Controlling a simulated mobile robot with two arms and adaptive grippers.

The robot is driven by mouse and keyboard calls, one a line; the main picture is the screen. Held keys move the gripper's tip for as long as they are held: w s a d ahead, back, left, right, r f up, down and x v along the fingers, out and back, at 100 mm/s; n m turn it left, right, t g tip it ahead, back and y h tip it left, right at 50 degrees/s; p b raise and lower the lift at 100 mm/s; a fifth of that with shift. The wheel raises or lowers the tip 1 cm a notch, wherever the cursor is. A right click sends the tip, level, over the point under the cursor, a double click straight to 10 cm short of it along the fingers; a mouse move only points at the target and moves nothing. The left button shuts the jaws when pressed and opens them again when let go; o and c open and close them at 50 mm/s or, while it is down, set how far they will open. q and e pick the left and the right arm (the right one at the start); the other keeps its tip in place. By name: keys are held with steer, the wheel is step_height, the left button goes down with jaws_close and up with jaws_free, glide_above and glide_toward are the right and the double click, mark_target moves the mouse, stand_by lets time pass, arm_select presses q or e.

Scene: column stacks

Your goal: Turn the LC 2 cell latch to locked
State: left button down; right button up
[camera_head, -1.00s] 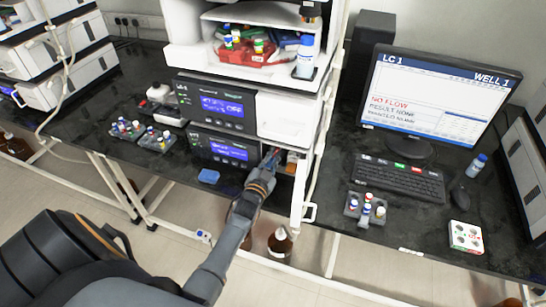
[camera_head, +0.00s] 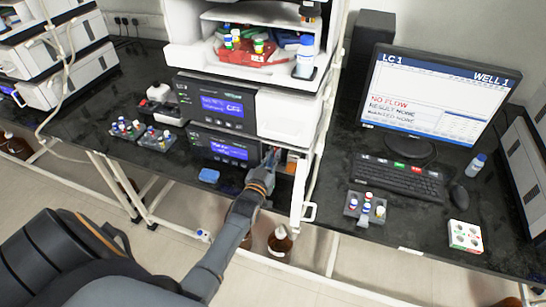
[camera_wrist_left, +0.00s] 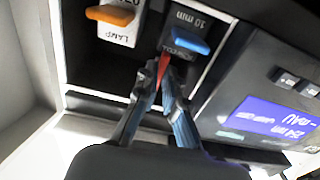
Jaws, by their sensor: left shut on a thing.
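The cell (camera_wrist_left: 187,38) is a dark block marked "10 mm" with a blue handle, upside down in the left wrist view. A thin red latch (camera_wrist_left: 163,70) projects at its lower edge. My left gripper (camera_wrist_left: 162,88) is shut on the red latch, its two fingertips close together around it. The fingers hide part of the latch, and its small lettering is too blurred to read. In the head view my left gripper (camera_head: 270,162) reaches into the open bay at the right of the lower instrument (camera_head: 222,148). My right gripper is not in view.
Beside the cell is a white block marked "LAMP" with an orange handle (camera_wrist_left: 110,15). An open white door (camera_head: 299,190) stands just right of my arm. A blue item (camera_head: 209,175) lies on the bench edge. The monitor (camera_head: 438,95) shows "LC 1" and "NO FLOW".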

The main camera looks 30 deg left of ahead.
arm_select(q)
steer(key=c, duration=1.5)
jaws_free()
steer(key=shift+o, duration=0.2)
steer(key=v, duration=1.2)
